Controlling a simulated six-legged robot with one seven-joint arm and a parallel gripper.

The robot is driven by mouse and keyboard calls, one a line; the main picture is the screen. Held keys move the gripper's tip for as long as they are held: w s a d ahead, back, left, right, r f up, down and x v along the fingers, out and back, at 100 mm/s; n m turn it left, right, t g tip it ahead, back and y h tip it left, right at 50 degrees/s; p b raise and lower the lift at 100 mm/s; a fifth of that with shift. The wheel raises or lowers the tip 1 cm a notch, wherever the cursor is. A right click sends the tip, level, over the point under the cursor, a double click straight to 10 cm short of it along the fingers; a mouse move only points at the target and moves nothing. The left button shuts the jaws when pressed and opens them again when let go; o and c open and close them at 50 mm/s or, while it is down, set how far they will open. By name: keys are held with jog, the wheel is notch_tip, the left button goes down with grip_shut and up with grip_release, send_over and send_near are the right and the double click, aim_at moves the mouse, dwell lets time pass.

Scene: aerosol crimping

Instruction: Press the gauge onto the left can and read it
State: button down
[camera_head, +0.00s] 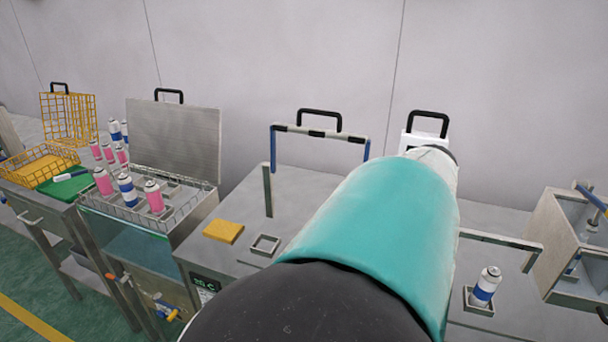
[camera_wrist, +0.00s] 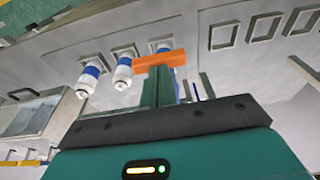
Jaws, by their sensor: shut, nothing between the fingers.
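In the wrist view, a row of white cans with blue bands stands in square holders: one can (camera_wrist: 89,80) at the left, one (camera_wrist: 122,76) in the middle, and a third (camera_wrist: 163,47) partly behind my gripper. The picture is tilted, so I cannot tell which is the task's left can. My gripper (camera_wrist: 160,62) is shut, an orange piece showing at its green fingers; contact with a can is not visible. In the head view, one white-and-blue can (camera_head: 486,286) stands upright in a square holder. I cannot pick out the gauge for certain in either view.
My arm hides much of the bench in the head view. Left are an open-lidded bath (camera_head: 172,140) with pink and blue cans, a yellow basket (camera_head: 40,163), and an orange-yellow pad (camera_head: 223,231). Right is an open grey box (camera_head: 565,232). Empty square holders (camera_wrist: 225,34) show in the wrist view.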

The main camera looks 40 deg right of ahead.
notch_tip(320, 180, up, 14)
jog(key=d, duration=0.1)
jog(key=shift+w+d+f, duration=0.15)
jog(key=shift+w+d, duration=0.25)
jog(key=shift+w, duration=0.05)
dwell(0.6)
